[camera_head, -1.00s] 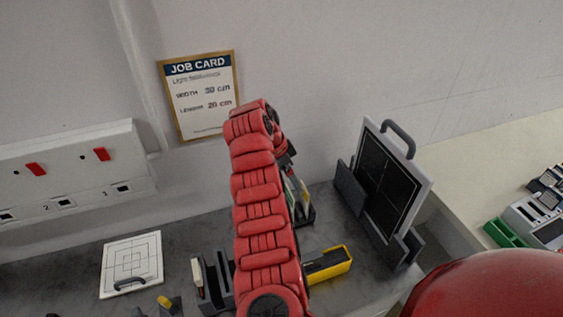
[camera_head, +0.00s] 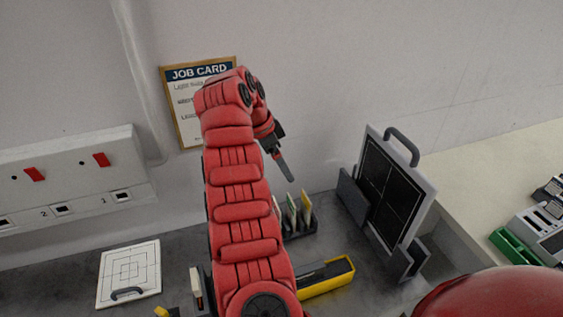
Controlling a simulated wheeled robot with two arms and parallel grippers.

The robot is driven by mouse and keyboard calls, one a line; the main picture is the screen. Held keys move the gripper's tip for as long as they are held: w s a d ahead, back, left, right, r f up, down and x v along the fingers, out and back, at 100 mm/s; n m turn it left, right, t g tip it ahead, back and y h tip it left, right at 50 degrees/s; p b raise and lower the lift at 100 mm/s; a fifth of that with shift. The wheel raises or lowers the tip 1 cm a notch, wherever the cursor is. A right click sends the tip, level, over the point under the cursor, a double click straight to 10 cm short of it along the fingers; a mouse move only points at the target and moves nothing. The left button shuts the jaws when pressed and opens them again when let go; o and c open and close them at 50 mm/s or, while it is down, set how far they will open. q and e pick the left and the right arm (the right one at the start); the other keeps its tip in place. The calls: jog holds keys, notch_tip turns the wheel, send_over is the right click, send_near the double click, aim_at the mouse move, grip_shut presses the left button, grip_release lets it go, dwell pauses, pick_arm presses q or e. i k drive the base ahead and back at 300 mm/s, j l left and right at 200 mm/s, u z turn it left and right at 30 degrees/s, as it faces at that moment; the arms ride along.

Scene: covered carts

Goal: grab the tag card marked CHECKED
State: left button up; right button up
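A small dark rack (camera_head: 312,226) on the grey bench holds several upright tag cards (camera_head: 293,208) with white, green and yellowish colours. Their markings are too small to read, so I cannot tell which says CHECKED. My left gripper (camera_head: 286,170) hangs from the bent red arm, pointing down, above and slightly left of the cards and apart from them. Its fingers overlap in this view, so their opening is unclear. The arm hides part of the rack's left side. A red part of my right arm shows at the lower right; its gripper is out of view.
A yellow-edged tray (camera_head: 328,280) lies in front of the rack. A framed black panel with a handle (camera_head: 390,190) stands in a dark holder at right. A white grid plate (camera_head: 130,272) lies at left. A job card (camera_head: 180,105) hangs on the wall, partly covered by my arm.

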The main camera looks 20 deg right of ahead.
aim_at(291, 209)
jog(key=k, duration=1)
